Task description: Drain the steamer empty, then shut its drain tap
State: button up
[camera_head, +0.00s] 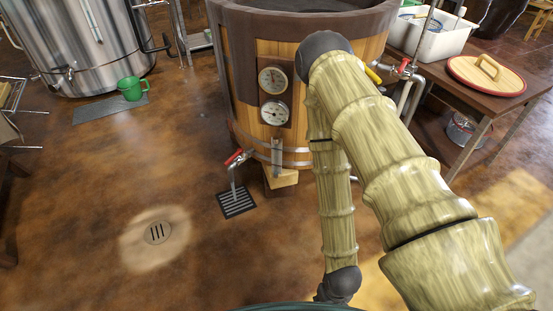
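The steamer is a large round wooden tub (245,75) with a dark rim and metal bands, at the top middle. Two round gauges (273,80) are on its front. A drain tap with a red handle (234,157) sticks out low on its left side. The red handle is tilted. A grey, pipe-like length (233,184) drops from the tap towards a dark floor grate (237,203). I cannot tell whether water runs there. The tub's inside is mostly hidden. My arm crosses in front of the tub, and my gripper is not visible.
A round floor drain (158,233) lies in a pale patch at left. A table at right holds a wooden lid (486,77) and white basin (432,42). Pipes with a red-handled valve (404,65) stand beside the tub.

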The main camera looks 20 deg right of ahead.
aim_at(240, 151)
jog(key=u, duration=0.4)
jog(key=i, duration=0.7)
jog(key=u, duration=0.45)
